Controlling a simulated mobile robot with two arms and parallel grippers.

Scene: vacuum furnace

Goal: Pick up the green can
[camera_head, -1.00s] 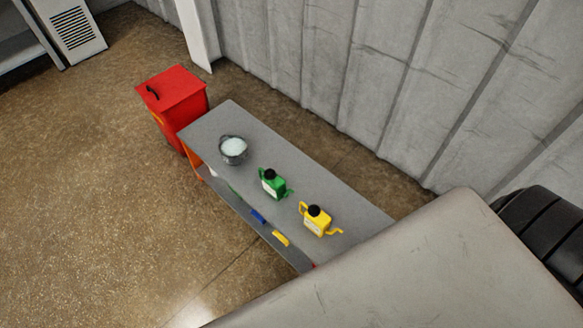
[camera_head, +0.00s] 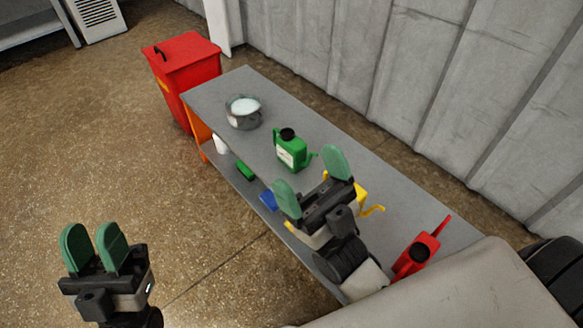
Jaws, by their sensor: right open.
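The green can (camera_head: 291,152) stands upright on the grey table, with a black cap and a spout pointing right. My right gripper (camera_head: 311,174) is open and empty, in front of the table and just right of the can in the picture. Its fingers do not touch the can. It partly hides a yellow can (camera_head: 361,192). My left gripper (camera_head: 93,240) is at the lower left over the floor, empty, its green fingers apart.
The table (camera_head: 330,133) also bears a metal bowl (camera_head: 243,113) left of the green can and a red can (camera_head: 416,255) at the near right. A red bin (camera_head: 188,75) stands at its far end. Small items lie on the lower shelf. A corrugated wall runs behind.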

